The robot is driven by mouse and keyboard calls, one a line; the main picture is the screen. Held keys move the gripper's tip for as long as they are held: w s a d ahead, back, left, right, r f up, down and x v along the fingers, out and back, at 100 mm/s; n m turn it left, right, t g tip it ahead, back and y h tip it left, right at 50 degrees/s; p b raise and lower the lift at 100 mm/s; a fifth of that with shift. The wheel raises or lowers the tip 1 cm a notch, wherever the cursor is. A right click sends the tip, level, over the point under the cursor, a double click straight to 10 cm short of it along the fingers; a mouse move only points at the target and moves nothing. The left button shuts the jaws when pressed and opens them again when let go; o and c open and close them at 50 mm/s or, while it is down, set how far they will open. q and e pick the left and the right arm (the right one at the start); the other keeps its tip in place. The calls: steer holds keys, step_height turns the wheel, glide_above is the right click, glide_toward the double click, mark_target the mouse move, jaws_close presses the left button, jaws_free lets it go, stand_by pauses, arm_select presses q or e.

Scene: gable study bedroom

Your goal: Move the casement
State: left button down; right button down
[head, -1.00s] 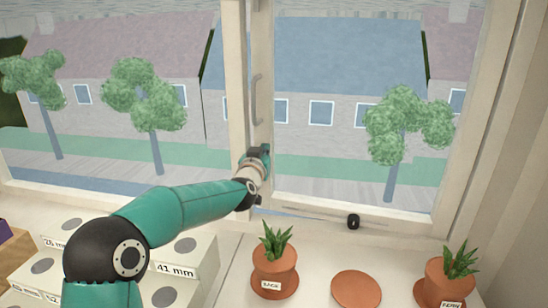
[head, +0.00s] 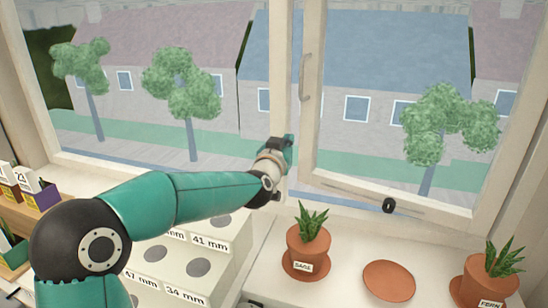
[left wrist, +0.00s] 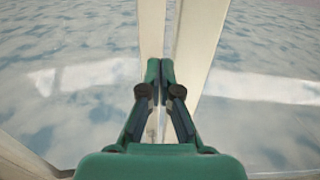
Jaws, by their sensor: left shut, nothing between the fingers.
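The casement is the right-hand pale window sash (head: 314,120), with a vertical bar handle (head: 305,78) on its left stile. A narrow gap shows between this stile and the fixed post (head: 281,70) to its left, so the casement looks slightly ajar. A stay bar with a black knob (head: 388,205) runs along its bottom rail. My left gripper (head: 289,141) is shut and empty, below the handle, in front of the post and near the stile; contact cannot be told. In the left wrist view its fingertips (left wrist: 153,70) meet before two pale uprights. My right gripper is not in view.
On the sill stand a sage pot (head: 308,246), an empty terracotta saucer (head: 389,280) and a fern pot (head: 490,283). White blocks (head: 200,248) with round holes and millimetre labels lie under my left arm. A wooden box (head: 20,205) is at far left.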

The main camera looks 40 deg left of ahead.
arm_select(q)
steer(key=s, duration=0.5)
steer(key=m+h+p, duration=0.2)
steer(key=h, duration=0.2)
glide_toward(340, 131)
steer(key=shift+t, duration=0.3)
steer(key=w+p, duration=0.2)
steer(key=w, duration=0.1)
steer(key=w+p, duration=0.2)
steer(key=w, duration=0.2)
steer(key=shift+w+a+f+p, duration=0.15)
steer(key=shift+a+f+p, duration=0.05)
steer(key=shift+p, duration=0.2)
